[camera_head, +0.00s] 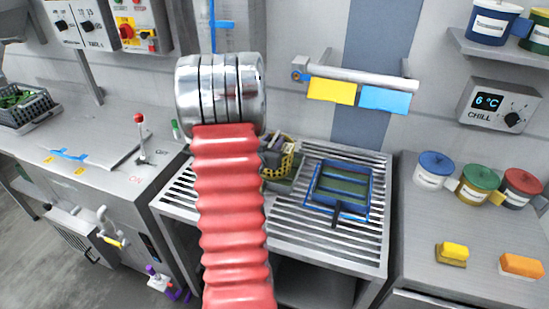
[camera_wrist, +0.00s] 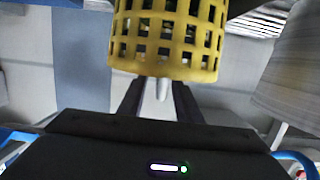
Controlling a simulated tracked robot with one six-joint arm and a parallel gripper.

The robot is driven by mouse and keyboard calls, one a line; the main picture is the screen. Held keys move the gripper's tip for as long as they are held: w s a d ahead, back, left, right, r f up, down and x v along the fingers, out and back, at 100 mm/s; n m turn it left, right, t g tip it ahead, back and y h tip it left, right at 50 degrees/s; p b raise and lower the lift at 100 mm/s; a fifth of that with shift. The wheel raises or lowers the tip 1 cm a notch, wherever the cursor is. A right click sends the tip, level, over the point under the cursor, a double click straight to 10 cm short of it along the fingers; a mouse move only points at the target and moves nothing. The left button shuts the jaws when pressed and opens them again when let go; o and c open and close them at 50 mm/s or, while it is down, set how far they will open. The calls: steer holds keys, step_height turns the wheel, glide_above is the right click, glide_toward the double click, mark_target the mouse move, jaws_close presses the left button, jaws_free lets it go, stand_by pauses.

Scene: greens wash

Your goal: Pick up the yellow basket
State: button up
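The yellow basket (camera_head: 287,162) shows in the head view just right of my arm's red sleeve, at the middle of the slatted metal rack; my arm hides part of it. In the wrist view the basket (camera_wrist: 165,40), with rows of square holes, fills the top middle and is cut off by the frame edge. My gripper (camera_wrist: 158,92) shows there with two dark fingers apart, reaching up to the basket's near edge. A small grey-white piece stands between the fingers. The fingertips are hidden by the basket, so I cannot tell if they grip anything. Pale contents show through the holes.
A blue-rimmed basket (camera_head: 338,187) sits on the slatted rack (camera_head: 290,232) to the right. A wall rail (camera_head: 360,77) with yellow and blue cards hangs behind. Lidded pots (camera_head: 433,169) and sponges (camera_head: 452,254) stand on the right counter. A red-knobbed lever (camera_head: 140,135) stands left.

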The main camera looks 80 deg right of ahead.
steer(key=shift+s+d+f, duration=0.1)
steer(key=shift+d, duration=0.3)
steer(key=shift+c, duration=0.3)
jaws_close()
stand_by(1.1)
